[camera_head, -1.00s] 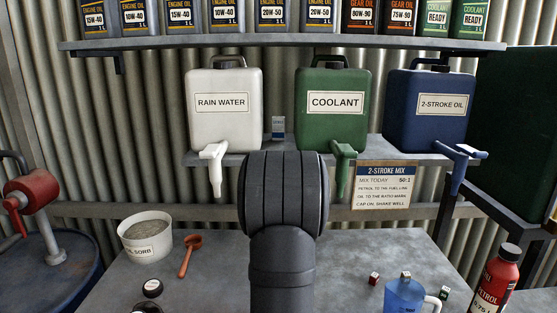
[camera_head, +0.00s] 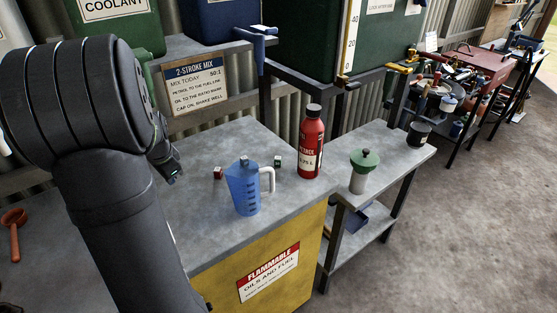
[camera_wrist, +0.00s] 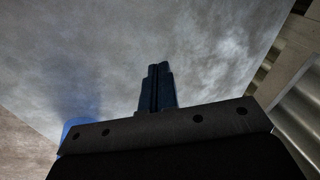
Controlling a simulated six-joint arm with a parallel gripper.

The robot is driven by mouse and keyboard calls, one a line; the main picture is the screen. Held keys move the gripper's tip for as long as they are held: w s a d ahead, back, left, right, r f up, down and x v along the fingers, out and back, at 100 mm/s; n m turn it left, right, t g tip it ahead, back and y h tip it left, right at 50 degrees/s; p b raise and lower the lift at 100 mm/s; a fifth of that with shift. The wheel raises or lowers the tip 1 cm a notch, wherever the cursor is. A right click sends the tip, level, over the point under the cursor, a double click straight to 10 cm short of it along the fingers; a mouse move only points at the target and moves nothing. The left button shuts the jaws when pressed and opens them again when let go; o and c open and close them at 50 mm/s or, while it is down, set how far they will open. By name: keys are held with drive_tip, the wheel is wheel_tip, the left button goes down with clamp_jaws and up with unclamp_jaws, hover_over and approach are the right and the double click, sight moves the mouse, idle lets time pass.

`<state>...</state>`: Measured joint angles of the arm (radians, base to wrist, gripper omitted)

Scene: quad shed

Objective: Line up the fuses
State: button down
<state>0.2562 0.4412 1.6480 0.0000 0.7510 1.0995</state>
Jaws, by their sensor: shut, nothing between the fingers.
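Small cube-shaped pieces, which seem to be the fuses, are around a blue measuring jug (camera_head: 243,192) on the grey bench. A red one (camera_head: 218,173) sits left of the jug. A green one (camera_head: 278,161) sits right of it. A grey one (camera_head: 244,159) shows at the jug's rim; I cannot tell whether it is on the rim or behind it. My gripper (camera_head: 172,176) is left of the red fuse, partly hidden by my arm. In the wrist view my gripper (camera_wrist: 160,68) is shut and empty over bare grey surface.
A red bottle (camera_head: 311,142) stands right of the green fuse. A green-topped container (camera_head: 363,172) stands on a lower side table. A red scoop (camera_head: 14,226) lies far left. The 2-stroke mix sign (camera_head: 197,86) hangs behind. The bench front is clear.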

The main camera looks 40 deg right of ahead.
drive_tip(key=d, duration=0.7)
drive_tip(key=n+g, duration=0.3)
drive_tip(key=n, duration=1.1)
approach(281, 170)
drive_tip(key=shift+y, duration=0.4)
drive_tip(key=f, duration=0.6)
drive_tip(key=shift+w+d, duration=0.1)
drive_tip(key=shift+d, duration=0.25)
drive_tip(key=w, duration=0.7)
drive_tip(key=shift+w+d, duration=0.15)
drive_tip(key=shift+d, duration=0.25)
